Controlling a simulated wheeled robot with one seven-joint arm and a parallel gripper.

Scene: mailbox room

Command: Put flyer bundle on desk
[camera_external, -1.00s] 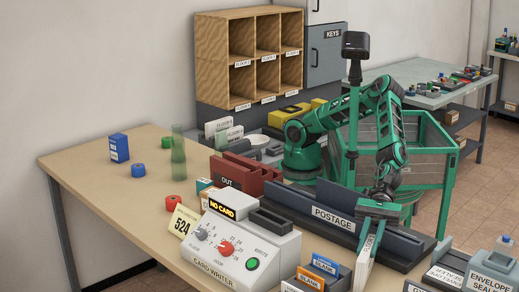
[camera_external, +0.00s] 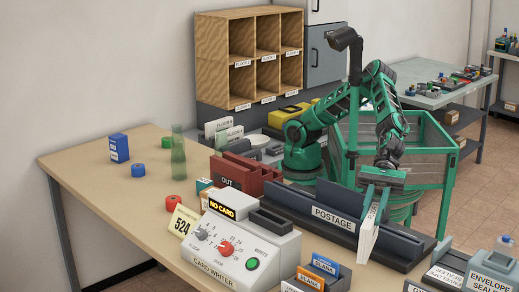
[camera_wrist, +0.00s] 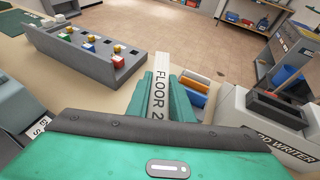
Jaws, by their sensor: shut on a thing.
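My gripper (camera_external: 376,190) is shut on a white flyer bundle (camera_external: 369,236), a thin upright slab that hangs below the jaws in front of the postage unit (camera_external: 333,217). In the wrist view the bundle (camera_wrist: 159,85) stands between the green fingers (camera_wrist: 164,104), and its edge reads "FLOOR 2". Whether its lower end touches anything is hard to tell. The tan desk (camera_external: 90,172) runs from the far left to the front; its left part is mostly bare.
An envelope sealer (camera_external: 492,268) is at right.

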